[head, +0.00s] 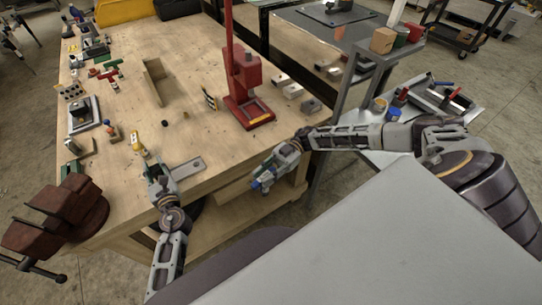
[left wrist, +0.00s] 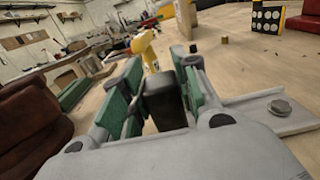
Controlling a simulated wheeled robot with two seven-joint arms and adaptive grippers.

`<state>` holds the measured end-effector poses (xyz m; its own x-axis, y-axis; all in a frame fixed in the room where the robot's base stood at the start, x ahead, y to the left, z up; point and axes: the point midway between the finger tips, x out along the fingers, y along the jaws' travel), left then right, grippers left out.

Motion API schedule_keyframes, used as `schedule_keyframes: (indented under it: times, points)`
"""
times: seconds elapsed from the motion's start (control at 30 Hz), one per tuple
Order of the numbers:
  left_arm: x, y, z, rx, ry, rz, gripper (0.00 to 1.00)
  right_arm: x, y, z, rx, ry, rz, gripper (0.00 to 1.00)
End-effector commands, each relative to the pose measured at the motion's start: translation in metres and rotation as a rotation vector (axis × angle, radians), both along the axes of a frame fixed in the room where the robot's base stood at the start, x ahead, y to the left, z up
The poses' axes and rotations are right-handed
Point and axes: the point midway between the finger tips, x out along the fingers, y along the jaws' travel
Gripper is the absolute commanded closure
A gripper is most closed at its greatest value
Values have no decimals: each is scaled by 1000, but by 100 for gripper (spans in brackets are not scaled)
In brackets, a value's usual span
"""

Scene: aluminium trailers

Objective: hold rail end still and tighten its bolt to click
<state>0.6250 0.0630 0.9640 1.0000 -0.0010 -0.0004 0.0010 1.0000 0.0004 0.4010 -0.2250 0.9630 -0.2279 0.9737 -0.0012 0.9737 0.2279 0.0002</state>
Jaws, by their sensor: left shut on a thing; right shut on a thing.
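My left gripper (head: 154,172) is at the bench's front edge. In the left wrist view its green-padded fingers (left wrist: 158,95) are shut on a dark upright block (left wrist: 164,102). A flat grey metal piece, seemingly the rail end (head: 188,167), lies beside this gripper. It also shows in the left wrist view (left wrist: 262,108), with a hex-headed bolt (left wrist: 280,107) on top. I cannot tell how the block and the metal piece join. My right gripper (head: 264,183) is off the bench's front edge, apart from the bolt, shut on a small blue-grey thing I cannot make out.
Small parts line the left side. The middle of the wooden bench top (head: 180,115) is mostly clear.

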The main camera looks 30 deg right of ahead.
Motion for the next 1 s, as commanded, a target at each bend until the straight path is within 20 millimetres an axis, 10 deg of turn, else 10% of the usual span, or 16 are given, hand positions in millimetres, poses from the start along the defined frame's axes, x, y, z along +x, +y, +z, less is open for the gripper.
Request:
schedule_keyframes:
  times: [1.0]
  points:
    - [0, 0, 0, 0, 0, 0, 100, 178, 132, 82, 4, -4, -140, 100]
